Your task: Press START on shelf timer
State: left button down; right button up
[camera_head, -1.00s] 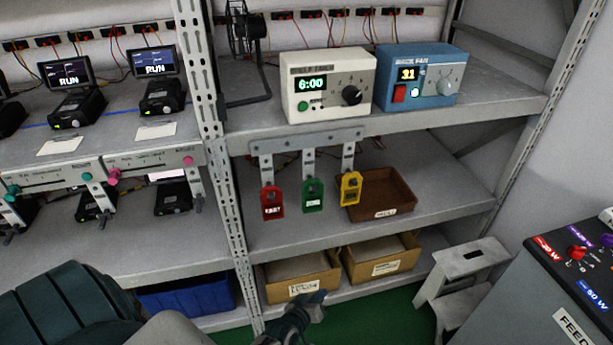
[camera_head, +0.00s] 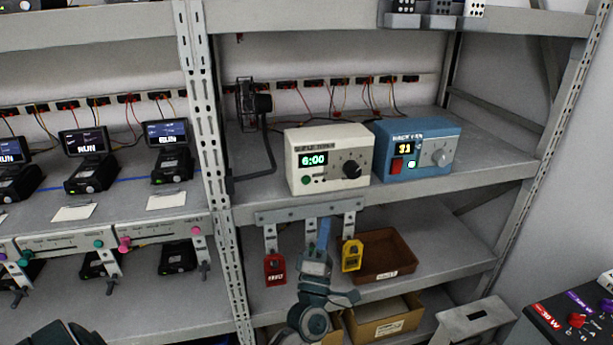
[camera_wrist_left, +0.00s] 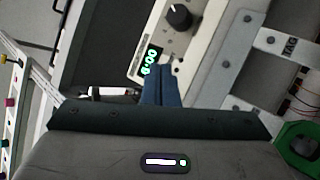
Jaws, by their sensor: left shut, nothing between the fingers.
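The shelf timer (camera_head: 328,158) is a cream box on the middle shelf with a green 6:00 display, a black knob (camera_head: 351,169) and a round green button (camera_head: 306,181) at its lower left. My left gripper (camera_head: 322,232) is shut and empty, below the timer in front of the tag rail, pointing up. In the left wrist view the blue shut fingers (camera_wrist_left: 161,86) reach toward the timer's face (camera_wrist_left: 166,50), beside its display; they cover the button there. I cannot tell whether they touch it.
A blue fan box (camera_head: 416,150) with a red switch stands right of the timer. Red (camera_head: 275,268) and yellow (camera_head: 352,255) tags hang from the rail (camera_head: 290,214) below. A brown tray (camera_head: 388,258) sits on the lower shelf. A rack upright (camera_head: 205,120) stands left.

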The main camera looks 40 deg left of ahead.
aim_at(306, 180)
pick_arm(q)
jog(key=r+n+y, duration=0.1)
jog(key=s+r+n+y, duration=0.1)
jog(key=r, duration=0.1)
jog(key=r+n, duration=0.1)
jog(key=shift+s+a+r+y, duration=0.2)
jog(key=shift+a+y, duration=0.2)
jog(key=shift+w+a+p, duration=0.25)
jog(key=shift+w+a, duration=1.2)
jog(key=shift+a, duration=0.25)
jog(key=shift+w+a+p, duration=0.25)
jog(key=shift+w+a, duration=1.2)
jog(key=shift+a, duration=0.2)
jog(key=shift+w+a, duration=0.1)
jog(key=shift+a, duration=0.05)
jog(key=shift+w+a, duration=0.15)
jog(key=shift+a, duration=0.05)
